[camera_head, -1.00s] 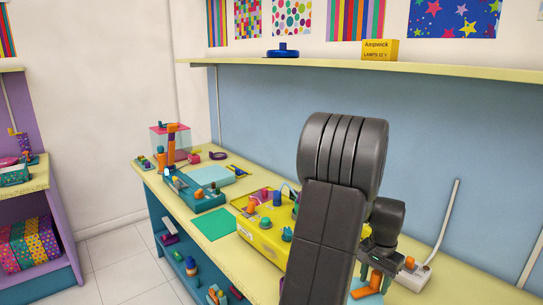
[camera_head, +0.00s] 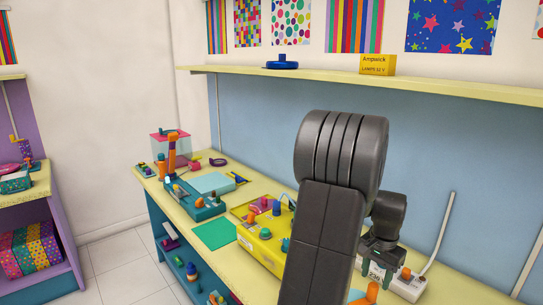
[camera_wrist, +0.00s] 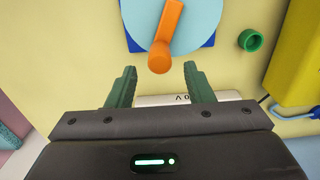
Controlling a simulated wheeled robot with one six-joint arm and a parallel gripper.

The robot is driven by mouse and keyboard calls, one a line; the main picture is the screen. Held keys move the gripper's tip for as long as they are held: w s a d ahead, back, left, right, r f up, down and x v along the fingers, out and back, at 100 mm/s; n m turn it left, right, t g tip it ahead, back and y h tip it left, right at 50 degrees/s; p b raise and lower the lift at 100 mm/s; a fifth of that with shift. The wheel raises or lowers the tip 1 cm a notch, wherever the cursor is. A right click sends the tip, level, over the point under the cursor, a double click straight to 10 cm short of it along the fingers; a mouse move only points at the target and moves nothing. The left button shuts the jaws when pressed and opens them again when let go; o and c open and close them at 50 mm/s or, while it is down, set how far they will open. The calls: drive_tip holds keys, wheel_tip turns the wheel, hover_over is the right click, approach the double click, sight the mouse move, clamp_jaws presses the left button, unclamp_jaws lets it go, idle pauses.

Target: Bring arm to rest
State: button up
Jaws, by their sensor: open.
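My gripper shows in the head view (camera_head: 378,270) at the end of my dark arm, low over the right part of the yellow worktop (camera_head: 460,284). In the wrist view my gripper (camera_wrist: 160,68) is open, with two dark green fingers apart and nothing held between them. An orange lever (camera_wrist: 167,22) on a light blue disc lies just beyond the fingertips. A white plate with dark lettering (camera_wrist: 178,99) shows between the fingers, partly hidden by the gripper body. My arm hides part of the worktop in the head view.
A yellow box with coloured knobs (camera_head: 262,240) stands left of my arm. A white power strip (camera_head: 408,287) lies close to the gripper. A wall shelf (camera_head: 460,88) runs above. Floor (camera_head: 125,265) is clear at left.

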sight(375, 288)
drive_tip(key=shift+r, duration=0.35)
drive_tip(key=shift+f, duration=0.1)
wheel_tip(375, 288, down, 7)
drive_tip(key=b, duration=0.5)
drive_tip(key=shift+f+b, duration=0.2)
drive_tip(key=shift+b, duration=0.1)
drive_tip(key=shift+s+d+r, duration=0.1)
drive_tip(key=shift+s+r, duration=0.15)
drive_tip(key=shift+s, duration=0.25)
